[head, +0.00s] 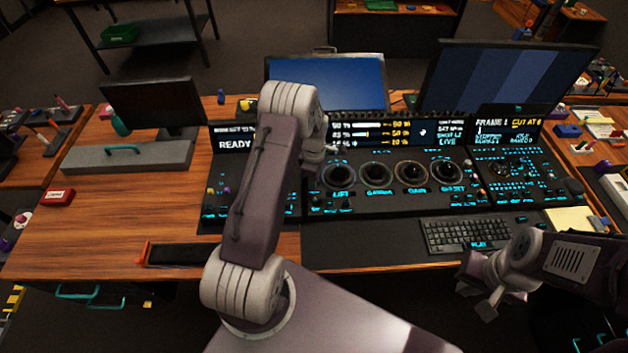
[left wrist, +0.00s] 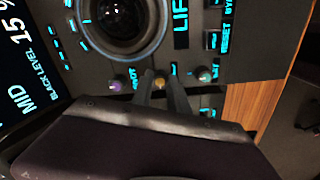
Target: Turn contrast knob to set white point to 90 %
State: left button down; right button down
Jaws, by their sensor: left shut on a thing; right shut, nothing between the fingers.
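The control panel (head: 390,207) has a row of trackballs, with the lift trackball (head: 338,174) at the left. My left gripper (head: 318,162) is down at the panel beside that ball. In the left wrist view, the fingers of this gripper (left wrist: 160,74) are shut on a small yellow-topped knob (left wrist: 160,84), partly hidden between them. Its label is hidden, so I cannot read whether it says contrast. The panel screen (head: 370,133) shows rows of percentages, too small to read surely. My right gripper (head: 481,302) is shut and empty in front of the keyboard.
A purple-topped knob (left wrist: 120,83) and a green-and-purple knob (left wrist: 204,74) flank the held knob closely. The lift ball also shows in the left wrist view (left wrist: 122,22). A keyboard (head: 462,235) lies before the panel. The wooden desk (head: 110,225) is mostly clear at left.

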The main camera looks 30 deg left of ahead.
pick_arm(q)
jog(key=n, duration=0.4)
jog(key=shift+w+r+n, duration=0.1)
jog(key=shift+n, duration=0.2)
jog(key=n, duration=0.4)
jog(key=shift+n, duration=0.3)
jog(key=c, duration=1.3)
grip_release()
jog(key=shift+n, duration=0.3)
notch_tip(320, 180, up, 9)
